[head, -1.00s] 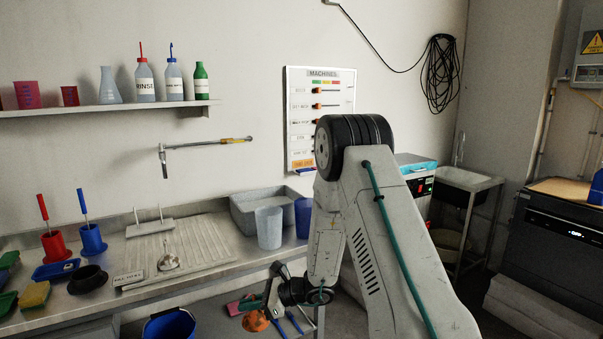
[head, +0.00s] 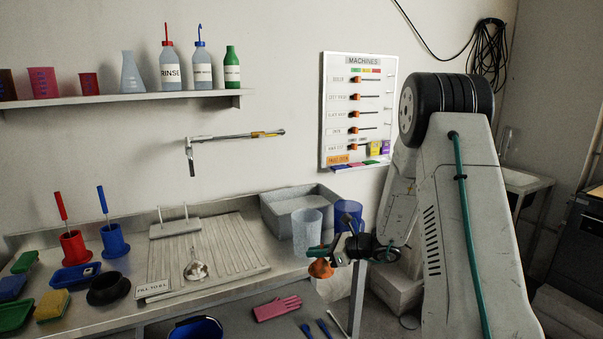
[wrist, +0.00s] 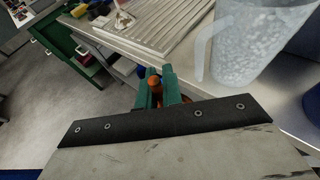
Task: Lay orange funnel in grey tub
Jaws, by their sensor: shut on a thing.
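The orange funnel (head: 321,268) hangs in my gripper (head: 328,253), just off the front edge of the counter. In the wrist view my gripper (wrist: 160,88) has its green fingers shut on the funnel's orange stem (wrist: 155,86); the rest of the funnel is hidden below. The grey tub (head: 268,212) stands at the back right of the counter, behind and left of my gripper. What lies inside the tub cannot be seen.
A clear jug (head: 307,232) and a blue jug (head: 349,214) stand in front of the tub, close to my gripper. A ribbed drainboard (head: 215,252) lies left of them. A wall tap (head: 190,160) hangs above. A pink glove (head: 277,308) lies below the counter.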

